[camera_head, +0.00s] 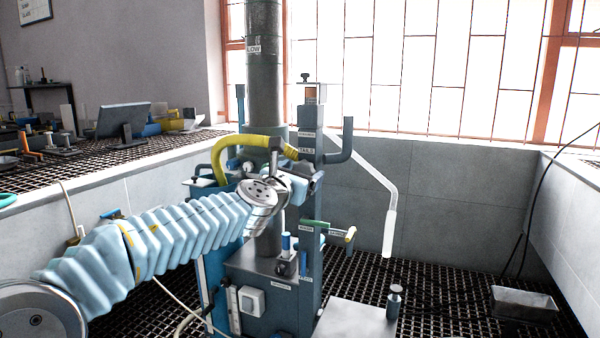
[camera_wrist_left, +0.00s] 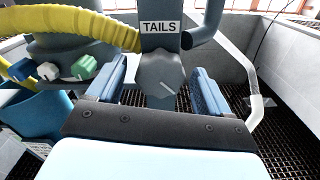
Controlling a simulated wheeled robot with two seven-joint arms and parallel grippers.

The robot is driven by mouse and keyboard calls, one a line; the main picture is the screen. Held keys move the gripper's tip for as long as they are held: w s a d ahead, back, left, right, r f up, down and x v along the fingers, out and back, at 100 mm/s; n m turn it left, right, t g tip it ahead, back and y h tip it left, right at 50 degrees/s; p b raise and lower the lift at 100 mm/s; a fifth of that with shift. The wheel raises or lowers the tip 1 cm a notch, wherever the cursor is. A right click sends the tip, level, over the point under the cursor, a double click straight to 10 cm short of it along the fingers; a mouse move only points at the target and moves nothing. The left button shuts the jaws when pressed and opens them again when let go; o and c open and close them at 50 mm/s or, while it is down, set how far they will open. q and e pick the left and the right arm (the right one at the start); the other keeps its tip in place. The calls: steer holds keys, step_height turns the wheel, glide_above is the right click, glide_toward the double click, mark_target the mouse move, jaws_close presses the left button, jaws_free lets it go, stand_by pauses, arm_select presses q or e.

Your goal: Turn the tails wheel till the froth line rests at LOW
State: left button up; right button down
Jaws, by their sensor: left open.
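The tails wheel (camera_wrist_left: 162,76) is a dark grey knob with a pale pointer line, under a white TAILS label (camera_wrist_left: 160,27) in the left wrist view. My left gripper (camera_wrist_left: 156,88) is open, with one blue-padded finger on each side of the wheel; I cannot tell whether they touch it. In the head view my left gripper (camera_head: 300,184) is at the post below the TAILS label (camera_head: 306,150), and the wheel is hidden. The grey column (camera_head: 264,90) bears a LOW label (camera_head: 254,49); I cannot make out the froth line. My right gripper is not in view.
A yellow corrugated hose (camera_head: 232,147) curves beside my left wrist. Green, white and blue knobs (camera_wrist_left: 83,67) sit left of the fingers. A green-and-yellow handle (camera_head: 350,236) sticks out lower right. A metal tray (camera_head: 524,304) lies far right.

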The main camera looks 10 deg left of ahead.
arm_select(q)
steer(key=c, duration=1)
steer(key=shift+m, duration=1.1)
steer(key=shift+c, duration=0.2)
steer(key=o, duration=1)
steer(key=shift+o, duration=0.2)
steer(key=shift+s, duration=0.1)
steer(key=s+a+b, duration=0.1)
steer(key=s+a, duration=0.1)
steer(key=s, duration=1.1)
steer(key=shift+s+a, duration=0.25)
steer(key=shift+a, duration=0.05)
